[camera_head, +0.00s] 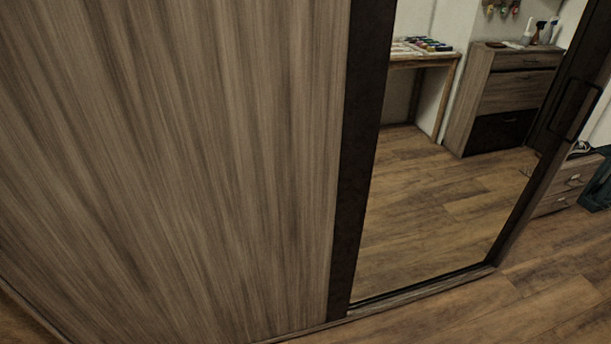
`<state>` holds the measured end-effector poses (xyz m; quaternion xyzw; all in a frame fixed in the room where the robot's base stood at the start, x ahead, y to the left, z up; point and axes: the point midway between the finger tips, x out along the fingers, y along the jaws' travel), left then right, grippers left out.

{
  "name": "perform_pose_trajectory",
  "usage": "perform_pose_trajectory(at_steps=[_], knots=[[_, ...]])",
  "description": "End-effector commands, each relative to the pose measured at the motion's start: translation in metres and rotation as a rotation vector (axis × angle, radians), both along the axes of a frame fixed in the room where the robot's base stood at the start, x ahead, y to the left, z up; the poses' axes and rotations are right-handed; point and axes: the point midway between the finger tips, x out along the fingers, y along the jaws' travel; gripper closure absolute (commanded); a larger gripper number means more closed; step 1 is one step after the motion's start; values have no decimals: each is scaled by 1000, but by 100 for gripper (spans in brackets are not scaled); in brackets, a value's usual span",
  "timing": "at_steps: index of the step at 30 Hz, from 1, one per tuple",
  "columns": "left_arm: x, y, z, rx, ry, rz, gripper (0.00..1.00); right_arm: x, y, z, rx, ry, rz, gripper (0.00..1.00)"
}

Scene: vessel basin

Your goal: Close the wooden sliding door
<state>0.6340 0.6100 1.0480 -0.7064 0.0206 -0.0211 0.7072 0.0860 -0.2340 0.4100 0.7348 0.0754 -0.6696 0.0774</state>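The wooden sliding door (170,150) is a large brown-grey wood-grain panel filling the left and middle of the head view. A dark vertical strip (362,150) runs along its right side. To the right of the strip is a tall framed area showing floor and furniture; I cannot tell whether it is an opening, glass or a mirror. A dark upright (535,190) bounds it on the right, with a dark rectangular handle-like frame (575,110) near its top. Neither of my grippers is in view.
A low sill (420,292) runs along the bottom of the framed area. Within it show a wooden desk (436,98) with small coloured items and a drawer cabinet (502,95) with bottles. Small drawers (570,178) stand at far right. The wooden floor (540,310) at lower right is clear.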

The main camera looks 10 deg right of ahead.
Motion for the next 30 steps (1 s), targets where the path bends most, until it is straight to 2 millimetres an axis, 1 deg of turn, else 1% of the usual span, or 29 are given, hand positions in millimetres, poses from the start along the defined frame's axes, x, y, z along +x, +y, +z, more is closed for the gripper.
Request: perform_pose_trajectory(at_steps=[1,5,17,30], knots=[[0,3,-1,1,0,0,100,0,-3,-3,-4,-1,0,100],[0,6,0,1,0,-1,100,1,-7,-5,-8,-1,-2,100],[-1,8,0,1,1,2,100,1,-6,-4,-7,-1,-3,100],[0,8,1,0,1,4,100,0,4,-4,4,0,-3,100]])
